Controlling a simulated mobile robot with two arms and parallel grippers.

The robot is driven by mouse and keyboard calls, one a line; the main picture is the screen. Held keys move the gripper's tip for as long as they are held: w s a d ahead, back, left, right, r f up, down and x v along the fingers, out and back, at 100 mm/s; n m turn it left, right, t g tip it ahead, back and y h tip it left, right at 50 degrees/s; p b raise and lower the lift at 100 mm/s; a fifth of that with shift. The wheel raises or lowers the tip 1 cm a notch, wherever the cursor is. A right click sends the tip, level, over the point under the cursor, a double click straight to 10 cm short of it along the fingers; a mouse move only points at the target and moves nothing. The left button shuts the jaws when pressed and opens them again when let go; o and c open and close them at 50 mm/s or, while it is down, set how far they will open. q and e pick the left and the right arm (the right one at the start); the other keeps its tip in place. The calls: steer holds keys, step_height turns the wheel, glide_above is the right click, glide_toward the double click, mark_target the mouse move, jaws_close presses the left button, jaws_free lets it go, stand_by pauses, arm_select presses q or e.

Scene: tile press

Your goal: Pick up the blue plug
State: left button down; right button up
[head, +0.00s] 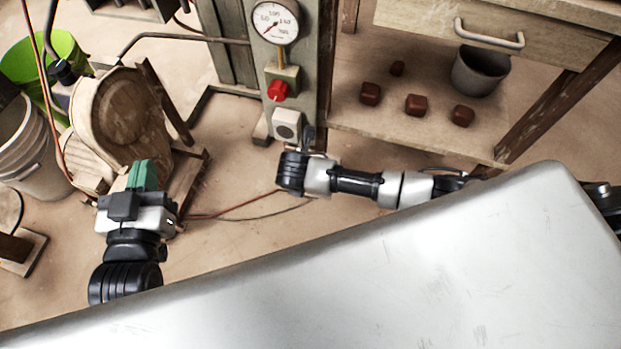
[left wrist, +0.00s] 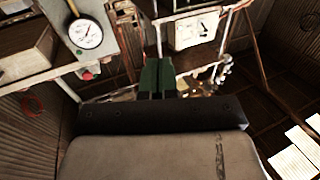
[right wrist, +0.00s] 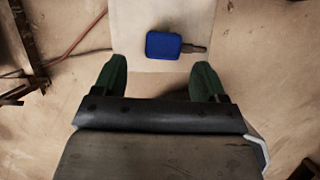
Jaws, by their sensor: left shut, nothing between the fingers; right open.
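The blue plug (right wrist: 163,46) shows in the right wrist view, lying on a pale flat surface (right wrist: 190,15). It is a blue block with a thin metallic stem pointing right. My right gripper (right wrist: 159,78) is open and empty. The plug appears beyond the fingertips, between their lines, and is not between the fingers. I cannot make out the plug in the head view, where the right fingers are also hidden. My left gripper (head: 143,175) is shut and empty, at the left in front of a round wooden part. Its closed green fingers show in the left wrist view (left wrist: 157,75).
A post with a pressure gauge (head: 275,22) and a red knob (head: 278,91) stands beyond my right arm. A grey bucket (head: 480,70) and several dark red blocks (head: 416,105) are on a low shelf. White (head: 40,160) and green buckets (head: 60,48) stand at left.

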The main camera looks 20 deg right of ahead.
steer(key=b+x, duration=0.1)
steer(key=x, duration=0.2)
steer(key=shift+s+d+f+b, duration=0.1)
steer(key=shift+f+b, duration=0.05)
steer(key=shift+b, duration=0.2)
arm_select(q)
step_height(320, 180, up, 6)
steer(key=s+t+h, duration=0.1)
steer(key=t+h, duration=0.1)
steer(key=t, duration=0.4)
steer(key=shift+s+d+r, duration=0.2)
steer(key=shift+s+d, duration=0.15)
steer(key=shift+s, duration=0.05)
arm_select(e)
steer(key=shift+f, duration=0.2)
steer(key=c, duration=1)
arm_select(q)
steer(key=shift+w, duration=0.1)
arm_select(e)
steer(key=shift+r, duration=0.1)
